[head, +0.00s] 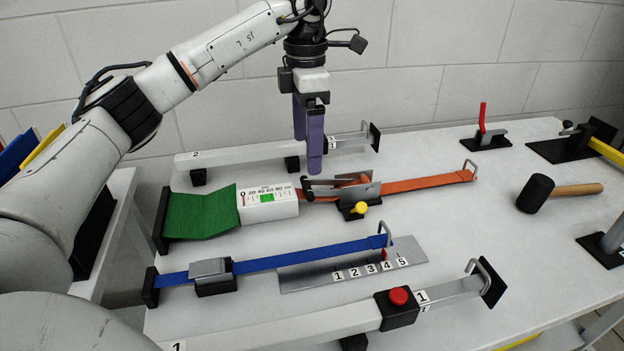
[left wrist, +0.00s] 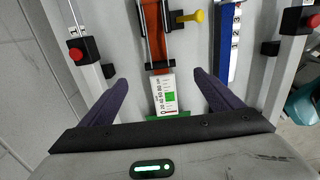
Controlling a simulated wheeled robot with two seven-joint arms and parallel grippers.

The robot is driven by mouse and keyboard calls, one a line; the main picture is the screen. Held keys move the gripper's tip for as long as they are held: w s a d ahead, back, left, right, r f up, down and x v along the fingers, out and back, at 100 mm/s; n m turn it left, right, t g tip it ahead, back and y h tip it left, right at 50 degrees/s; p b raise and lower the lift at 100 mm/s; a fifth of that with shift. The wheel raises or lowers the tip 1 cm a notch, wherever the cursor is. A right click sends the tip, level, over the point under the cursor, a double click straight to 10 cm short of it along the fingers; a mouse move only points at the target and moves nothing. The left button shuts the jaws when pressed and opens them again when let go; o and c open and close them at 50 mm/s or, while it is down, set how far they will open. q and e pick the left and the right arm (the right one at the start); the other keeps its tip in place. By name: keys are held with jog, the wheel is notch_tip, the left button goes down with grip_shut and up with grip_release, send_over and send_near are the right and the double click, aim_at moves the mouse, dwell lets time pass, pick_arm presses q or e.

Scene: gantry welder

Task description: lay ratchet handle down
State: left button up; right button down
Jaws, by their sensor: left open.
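The ratchet (head: 360,197) sits on the orange strap (head: 425,183) near the middle of the table. Its grey metal handle (head: 322,191) extends left toward the white gauge box (head: 268,204); its exact tilt is hard to tell. A yellow knob (head: 360,208) is on the ratchet's near side. My left gripper (head: 308,157) points down, open and empty, with purple fingers above and behind the handle's left end. In the left wrist view the open fingers (left wrist: 160,77) are on either side of the gauge box (left wrist: 164,94), with the orange strap (left wrist: 154,35) beyond. My right gripper is not in view.
A rail (head: 228,158) runs behind the ratchet. A blue strap (head: 310,256) with a buckle (head: 212,276) lies in front. A red button (head: 398,296) is on the front rail. Table around the mallet is clear.

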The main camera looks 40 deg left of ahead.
aim_at(307, 185)
pick_arm(q)
notch_tip(307, 185, down, 9)
jog(key=shift+r, duration=0.2)
